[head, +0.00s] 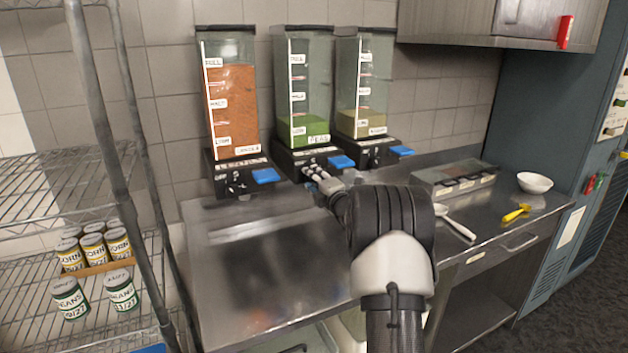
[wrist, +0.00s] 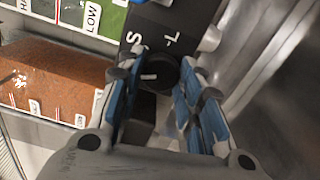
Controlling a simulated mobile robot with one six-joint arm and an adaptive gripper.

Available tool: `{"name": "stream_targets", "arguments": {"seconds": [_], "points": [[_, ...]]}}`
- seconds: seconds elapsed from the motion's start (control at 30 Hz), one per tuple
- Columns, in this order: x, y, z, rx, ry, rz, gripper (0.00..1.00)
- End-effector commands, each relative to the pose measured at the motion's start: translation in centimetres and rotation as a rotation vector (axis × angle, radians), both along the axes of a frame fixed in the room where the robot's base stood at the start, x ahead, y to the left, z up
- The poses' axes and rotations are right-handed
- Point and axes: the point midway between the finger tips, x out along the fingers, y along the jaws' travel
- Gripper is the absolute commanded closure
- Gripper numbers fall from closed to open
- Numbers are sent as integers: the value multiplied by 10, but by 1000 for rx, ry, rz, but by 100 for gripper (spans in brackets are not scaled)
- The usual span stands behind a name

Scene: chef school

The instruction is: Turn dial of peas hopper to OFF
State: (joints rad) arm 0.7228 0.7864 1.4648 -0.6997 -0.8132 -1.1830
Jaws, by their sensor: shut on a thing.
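The peas hopper (head: 304,80) is the middle one of three wall-side dispensers in the head view. It has a clear bin with a low layer of green peas, a PEAS label and a black base with a blue chute. My gripper (head: 316,173) is at the front of that base. In the wrist view my gripper (wrist: 160,82) has its blue-padded fingers on both sides of the round black dial (wrist: 160,66), shut on it. A white mark shows on the dial. The letters S and L show beside it. The dial is hidden in the head view.
An orange-filled hopper (head: 232,105) stands left of the peas hopper, and a pale green-filled one (head: 362,95) stands right. The steel counter (head: 260,255) is clear in front. A lidded container (head: 453,180), a white bowl (head: 535,182) and utensils lie at right. A wire shelf with cans stands at left.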

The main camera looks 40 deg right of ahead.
Motion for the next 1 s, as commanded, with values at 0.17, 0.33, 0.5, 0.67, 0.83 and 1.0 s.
{"name": "stream_targets", "arguments": {"seconds": [0.17, 0.33, 0.5, 0.67, 0.83, 1.0], "points": [[0, 0, 0, -78, 19, 0, 90], [0, 0, 0, -120, 29, 0, 90], [0, 0, 0, -136, 33, 0, 90], [0, 0, 0, -139, 33, 0, 90], [0, 0, 0, -138, 33, 0, 90], [0, 0, 0, -138, 33, 0, 57]]}}
